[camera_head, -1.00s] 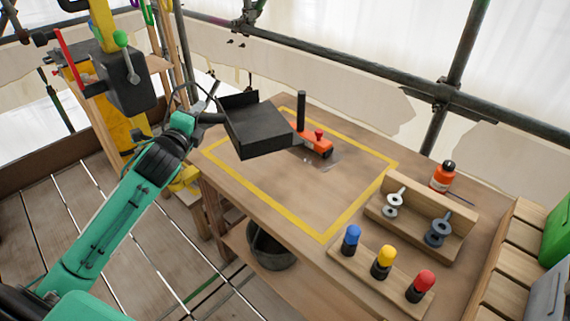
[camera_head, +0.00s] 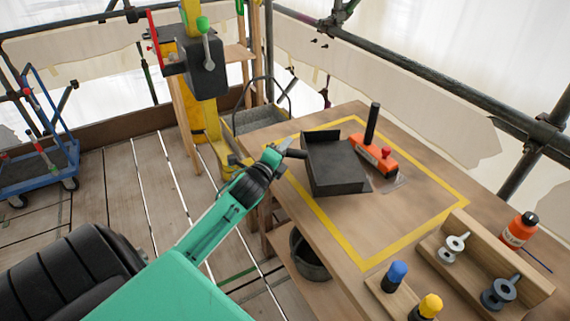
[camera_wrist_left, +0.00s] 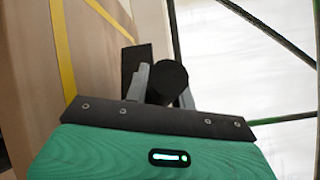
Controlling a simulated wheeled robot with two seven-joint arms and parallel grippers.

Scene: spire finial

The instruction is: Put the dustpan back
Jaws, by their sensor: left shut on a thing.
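The dark grey dustpan (camera_head: 338,172) is over the work table inside the yellow outline, its open tray toward the right. My left gripper (camera_head: 284,149) is shut on its black handle at the tray's left. In the left wrist view the round black handle (camera_wrist_left: 168,82) sits between the two grey fingers, and part of the dark pan (camera_wrist_left: 136,62) shows beyond. I cannot tell whether the pan touches the tabletop. My right gripper is not in view.
An orange tool with a black upright handle (camera_head: 372,152) stands close beside the pan. The wooden table (camera_head: 335,221) also bears a rack of spools, colored knobs and an orange bottle (camera_head: 519,230). A bucket (camera_head: 308,258) is below. A blue cart (camera_head: 38,168) stands far left.

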